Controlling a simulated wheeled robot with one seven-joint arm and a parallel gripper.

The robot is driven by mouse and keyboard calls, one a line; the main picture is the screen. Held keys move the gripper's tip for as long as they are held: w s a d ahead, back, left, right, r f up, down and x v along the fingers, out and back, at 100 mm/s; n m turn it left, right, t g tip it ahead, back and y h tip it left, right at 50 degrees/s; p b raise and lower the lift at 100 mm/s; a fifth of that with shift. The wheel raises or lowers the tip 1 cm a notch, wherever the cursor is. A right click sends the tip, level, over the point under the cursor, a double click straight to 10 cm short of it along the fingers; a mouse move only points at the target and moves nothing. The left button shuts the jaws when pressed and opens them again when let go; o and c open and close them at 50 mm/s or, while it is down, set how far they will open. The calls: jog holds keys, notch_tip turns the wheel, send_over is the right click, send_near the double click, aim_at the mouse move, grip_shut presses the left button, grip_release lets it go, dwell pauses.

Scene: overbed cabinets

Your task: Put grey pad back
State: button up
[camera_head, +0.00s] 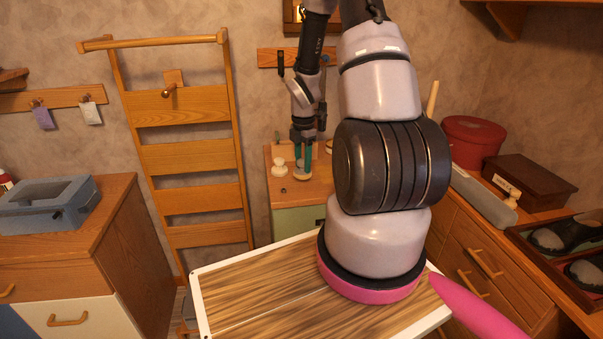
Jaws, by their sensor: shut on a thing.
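My gripper (303,163) is at the far end of my arm, over the small cabinet top by the back wall. Its teal fingers are shut on a small rounded pad (302,176), which looks greyish with a tan lower edge. The pad is small in view and partly hidden by the fingers. I cannot tell whether it touches the cabinet top (316,193) or hangs just above it.
Small white rounded things (280,166) stand left of my gripper. A wooden ladder rack (190,150) leans at the wall. A grey box (45,205) sits on the left cabinet. At right are a red round box (472,140), a brown box (530,180) and a long grey block (483,200).

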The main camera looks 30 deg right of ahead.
aim_at(303, 169)
jog(key=shift+d+f, duration=0.1)
jog(key=shift+f, duration=1.6)
jog(key=shift+f, duration=0.15)
jog(key=o, duration=1.2)
